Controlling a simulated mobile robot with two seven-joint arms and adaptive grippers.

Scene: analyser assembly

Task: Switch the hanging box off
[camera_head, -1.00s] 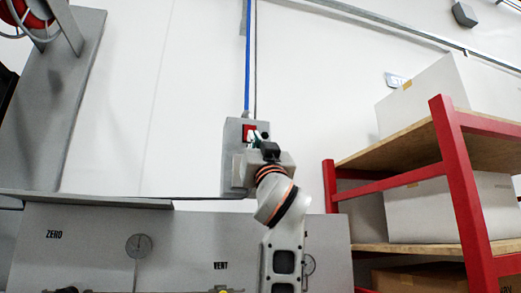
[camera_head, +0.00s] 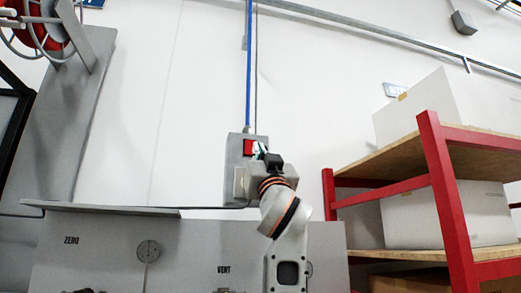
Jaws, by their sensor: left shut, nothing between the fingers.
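The hanging box (camera_head: 233,165) is a grey box on the wall at the middle, hung below a blue cable or pipe (camera_head: 248,70). A red switch (camera_head: 248,147) shows on the upper part of its front. My left gripper (camera_head: 261,148) is in front of the box, with its fingertips at the right edge of the red switch. It is shut and holds nothing. Whether the fingertips touch the switch cannot be told. My wrist hides the box's lower right part. My right gripper is not in view.
A red-framed shelf (camera_head: 446,190) with white boxes (camera_head: 440,215) is on the right. A grey column with a red reel (camera_head: 45,30) is on the left.

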